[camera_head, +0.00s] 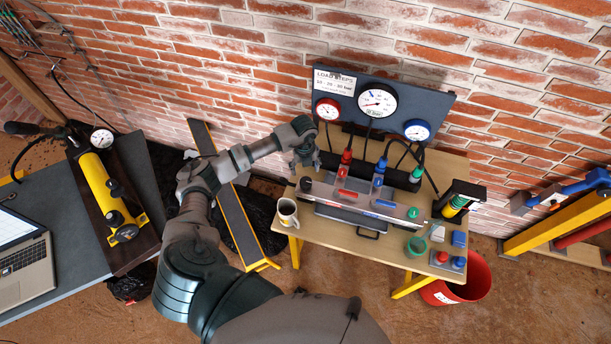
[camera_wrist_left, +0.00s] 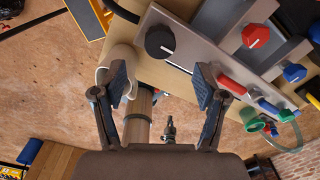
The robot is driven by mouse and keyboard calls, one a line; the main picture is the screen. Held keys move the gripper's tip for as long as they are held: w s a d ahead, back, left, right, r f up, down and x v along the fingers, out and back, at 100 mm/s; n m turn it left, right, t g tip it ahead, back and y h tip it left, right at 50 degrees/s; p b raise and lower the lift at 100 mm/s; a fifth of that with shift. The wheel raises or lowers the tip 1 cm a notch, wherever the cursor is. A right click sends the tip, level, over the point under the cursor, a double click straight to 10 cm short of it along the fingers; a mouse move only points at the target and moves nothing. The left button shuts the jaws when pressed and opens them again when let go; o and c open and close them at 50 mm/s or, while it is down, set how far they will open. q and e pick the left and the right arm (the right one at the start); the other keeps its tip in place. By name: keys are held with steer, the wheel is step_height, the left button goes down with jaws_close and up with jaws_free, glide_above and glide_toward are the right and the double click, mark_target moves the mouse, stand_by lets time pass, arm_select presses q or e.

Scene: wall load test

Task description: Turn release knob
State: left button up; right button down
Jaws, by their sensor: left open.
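A round black knob (camera_head: 306,184) sits at the left end of a grey valve panel (camera_head: 398,210) on a wooden table. In the left wrist view the knob (camera_wrist_left: 160,41) shows a white pointer line and lies beyond my fingertips. No label marks it as the release knob. My left gripper (camera_head: 305,158) is above the panel's left end, behind the knob in the head view. In the left wrist view its two padded fingers (camera_wrist_left: 162,84) are spread, with nothing held between them. It appears apart from the knob. My right gripper is not in view.
A mug (camera_head: 287,212) stands at the table's left edge, close to the knob. Red and blue handles (camera_head: 385,203) line the panel. A dark board with three gauges (camera_head: 378,100) stands behind. A yellow pump (camera_head: 106,195) is on the left table.

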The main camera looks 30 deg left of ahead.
arm_select(q)
steer(key=shift+r, duration=1.6)
